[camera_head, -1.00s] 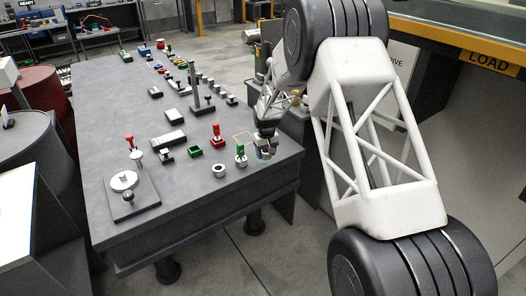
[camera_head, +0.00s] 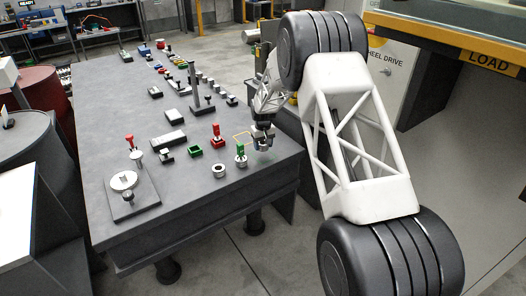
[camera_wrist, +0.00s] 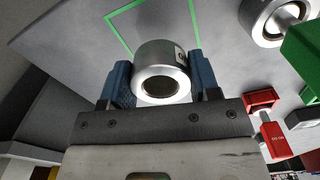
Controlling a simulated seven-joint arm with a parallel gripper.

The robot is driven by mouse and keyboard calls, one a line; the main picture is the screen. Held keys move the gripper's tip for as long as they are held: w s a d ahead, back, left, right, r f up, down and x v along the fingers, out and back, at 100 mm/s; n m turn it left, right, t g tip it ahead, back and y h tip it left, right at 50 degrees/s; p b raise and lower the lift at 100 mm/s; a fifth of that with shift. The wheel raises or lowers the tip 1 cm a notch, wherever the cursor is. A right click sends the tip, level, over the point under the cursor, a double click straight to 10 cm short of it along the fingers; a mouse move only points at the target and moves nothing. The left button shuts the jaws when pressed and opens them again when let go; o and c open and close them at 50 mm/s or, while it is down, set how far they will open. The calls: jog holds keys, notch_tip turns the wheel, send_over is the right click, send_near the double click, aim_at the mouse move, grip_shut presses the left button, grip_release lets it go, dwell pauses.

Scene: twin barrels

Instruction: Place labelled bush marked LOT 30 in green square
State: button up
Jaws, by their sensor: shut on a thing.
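My gripper (camera_wrist: 160,85) is shut on a silver ring-shaped bush (camera_wrist: 160,58), with a blue finger on either side of it. The bush's open bore faces the wrist camera. A small pale label shows on its side, partly hidden by the right finger and unreadable. The green square (camera_wrist: 122,38) is a thin outline on the grey table beyond the bush; the bush overlaps part of the view of it. In the head view my gripper (camera_head: 264,145) is over the table's near right corner, with the bush mostly hidden there.
A green-handled piece (camera_head: 240,152) and another ring (camera_head: 219,170) stand left of my gripper. A red-handled piece (camera_head: 217,138) and an open green box (camera_head: 195,151) are farther left. A tan square outline (camera_head: 242,137) lies behind. The table's right edge is close.

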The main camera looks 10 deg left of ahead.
aim_at(263, 155)
jog(key=shift+f, duration=0.1)
jog(key=shift+f, duration=1.65)
jog(key=shift+f, duration=0.1)
jog(key=o, duration=1.1)
jog(key=shift+o, duration=0.2)
notch_tip(263, 155, up, 12)
